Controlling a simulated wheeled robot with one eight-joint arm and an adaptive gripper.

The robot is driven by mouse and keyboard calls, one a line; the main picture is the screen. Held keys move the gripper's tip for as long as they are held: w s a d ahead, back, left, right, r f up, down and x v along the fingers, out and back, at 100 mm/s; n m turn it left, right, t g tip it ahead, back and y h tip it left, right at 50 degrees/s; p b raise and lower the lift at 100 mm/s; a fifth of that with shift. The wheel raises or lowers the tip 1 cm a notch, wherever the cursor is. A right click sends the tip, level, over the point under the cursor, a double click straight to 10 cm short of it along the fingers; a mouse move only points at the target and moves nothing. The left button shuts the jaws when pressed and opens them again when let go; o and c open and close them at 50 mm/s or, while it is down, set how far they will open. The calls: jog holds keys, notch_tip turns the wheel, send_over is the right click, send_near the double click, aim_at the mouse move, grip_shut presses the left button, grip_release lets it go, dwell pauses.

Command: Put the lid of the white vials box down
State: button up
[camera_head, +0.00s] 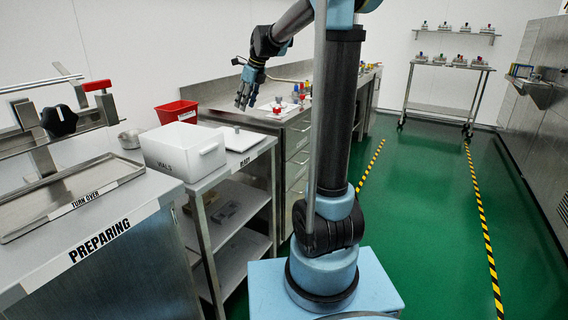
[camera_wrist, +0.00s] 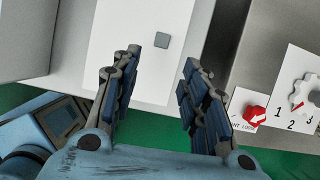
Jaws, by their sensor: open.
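My gripper (camera_head: 244,102) is open and empty, above and apart from the lid. Its two spread fingers also show in the wrist view (camera_wrist: 160,65).
A red bin (camera_head: 176,112) stands behind the box. A bench with small coloured-top items lies right of the lid. A red dial (camera_wrist: 256,114) and numbered white dial (camera_wrist: 305,92) show at right in the wrist view. The PREPARING counter (camera_head: 120,225) is at front left.

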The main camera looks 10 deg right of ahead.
jog(key=s+d+f+n+h, duration=0.1)
jog(key=s+d+f+n, duration=0.2)
jog(key=s, duration=0.4)
jog(key=s+d+f+n, duration=0.1)
jog(key=s+d+n, duration=0.35)
jog(key=s, duration=0.25)
jog(key=s+d+f+n+h, duration=0.1)
jog(key=s+d+f+n, duration=0.15)
jog(key=s+n, duration=0.35)
jog(key=s+d+f+n, duration=0.3)
jog(key=s+f+n, duration=0.3)
jog(key=s, duration=0.4)
jog(key=s+d+f+n+h, duration=0.1)
jog(key=s+d+f+n, duration=0.2)
jog(key=s+f+n, duration=0.3)
jog(key=s+f, duration=0.2)
jog(key=s, duration=0.2)
jog(key=shift+s+d+f+g, duration=0.15)
jog(key=shift+s+d+g, duration=0.05)
jog(key=shift+d+g, duration=0.15)
jog(key=shift+w+f, duration=0.25)
jog(key=shift+w, duration=0.3)
jog(key=shift+s, duration=0.15)
jog(key=shift+c, duration=0.9)
jog(key=shift+a, duration=0.1)
